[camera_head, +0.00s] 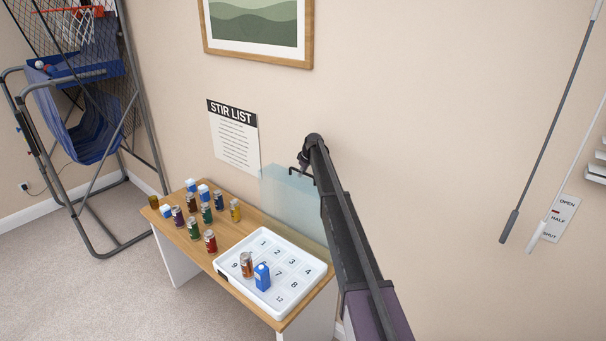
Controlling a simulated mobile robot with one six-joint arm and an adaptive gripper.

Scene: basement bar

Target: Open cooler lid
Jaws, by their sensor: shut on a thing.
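The cooler (228,283) is a low white tray-like box with numbered places, set on the right part of a wooden table. Its clear bluish lid (292,208) stands raised, roughly upright, along the cooler's back edge near the wall. My gripper (303,172) is at the lid's top edge and is shut on a thin dark part there, seemingly the lid's handle. The fingertips are small and partly hidden by my arm. A brown can (246,265) and a blue carton (262,276) stand inside the open cooler.
Several cans and cartons stand on the left part of the table (165,225). A wall sign (234,137) and a framed picture (260,30) hang above. A basketball arcade frame (85,130) stands at left.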

